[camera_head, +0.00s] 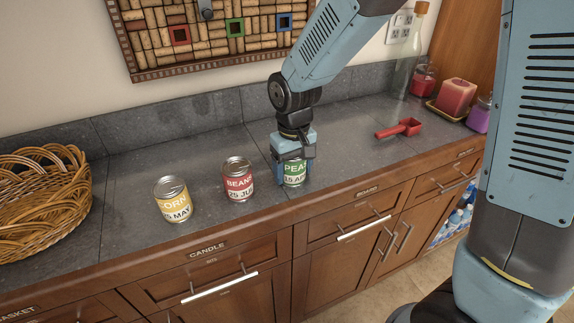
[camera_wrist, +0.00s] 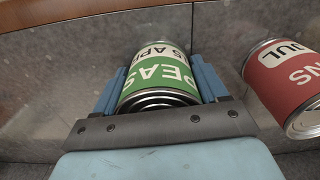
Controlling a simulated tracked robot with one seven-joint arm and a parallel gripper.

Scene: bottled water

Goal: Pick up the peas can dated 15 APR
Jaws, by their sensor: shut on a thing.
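The peas can (camera_head: 294,174) has a green label reading PEAS and 15 AP, with the rest of the date covered. It stands upright on the grey counter near the front edge. My gripper (camera_head: 293,172) comes down over it from above and is shut on it, one finger on each side. In the wrist view the peas can (camera_wrist: 160,75) lies between the two blue fingers of my gripper (camera_wrist: 160,85). Whether the can touches the counter or is just off it, I cannot tell.
A red beans can (camera_head: 238,180), marked 25 JU, stands left of the peas can; it also shows in the wrist view (camera_wrist: 288,85). A yellow corn can (camera_head: 173,200) is further left, then a wicker basket (camera_head: 40,205). A red scoop (camera_head: 399,129), candles (camera_head: 456,97) and a glass bottle (camera_head: 407,60) are right.

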